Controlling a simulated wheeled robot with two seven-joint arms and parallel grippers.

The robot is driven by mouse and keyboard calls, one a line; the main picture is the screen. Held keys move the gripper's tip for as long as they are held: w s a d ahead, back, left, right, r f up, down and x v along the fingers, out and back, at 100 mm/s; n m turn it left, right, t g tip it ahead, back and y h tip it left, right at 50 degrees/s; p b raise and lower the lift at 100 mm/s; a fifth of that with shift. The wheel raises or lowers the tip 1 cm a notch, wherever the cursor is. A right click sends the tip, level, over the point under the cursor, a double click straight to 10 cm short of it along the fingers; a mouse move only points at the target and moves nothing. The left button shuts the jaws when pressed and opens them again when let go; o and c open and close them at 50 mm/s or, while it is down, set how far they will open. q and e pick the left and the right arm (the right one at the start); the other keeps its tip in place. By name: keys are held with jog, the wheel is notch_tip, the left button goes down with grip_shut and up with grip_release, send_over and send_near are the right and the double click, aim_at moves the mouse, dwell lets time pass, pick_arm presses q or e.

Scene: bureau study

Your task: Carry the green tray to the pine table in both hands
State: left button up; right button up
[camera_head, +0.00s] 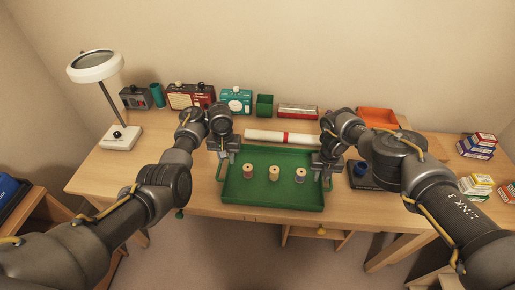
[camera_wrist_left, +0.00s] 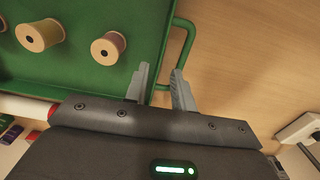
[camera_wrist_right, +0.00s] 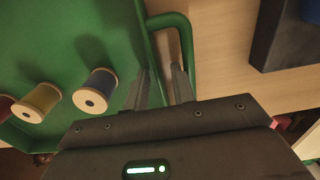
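The green tray (camera_head: 272,200) lies at the front of the wooden desk (camera_head: 205,195), holding three thread spools (camera_head: 274,173). My left gripper (camera_head: 225,172) is at its left handle, which shows in the left wrist view (camera_wrist_left: 188,42). The left fingers (camera_wrist_left: 160,82) are apart, with their tips close to the handle. My right gripper (camera_head: 322,176) is at the right handle, which shows in the right wrist view (camera_wrist_right: 183,38). The right fingers (camera_wrist_right: 163,85) are also apart beside the handle. I cannot tell whether either touches. Which furniture is the pine table is unclear.
A white roll with a red band (camera_head: 280,137) lies just behind the tray. A dark block with a blue item (camera_head: 360,170) is right of it. A white lamp (camera_head: 120,137), radios (camera_head: 190,96) and an orange bin (camera_head: 378,117) stand behind. A wooden surface (camera_head: 35,207) is at the left.

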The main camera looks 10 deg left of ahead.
pick_arm(q)
jog(key=shift+r, duration=0.6)
pick_arm(e)
notch_tip(320, 180, up, 12)
pick_arm(q)
jog(key=shift+a+f, duration=0.1)
jog(key=shift+a, duration=0.05)
pick_arm(e)
jog(key=shift+a, duration=0.1)
dwell(0.5)
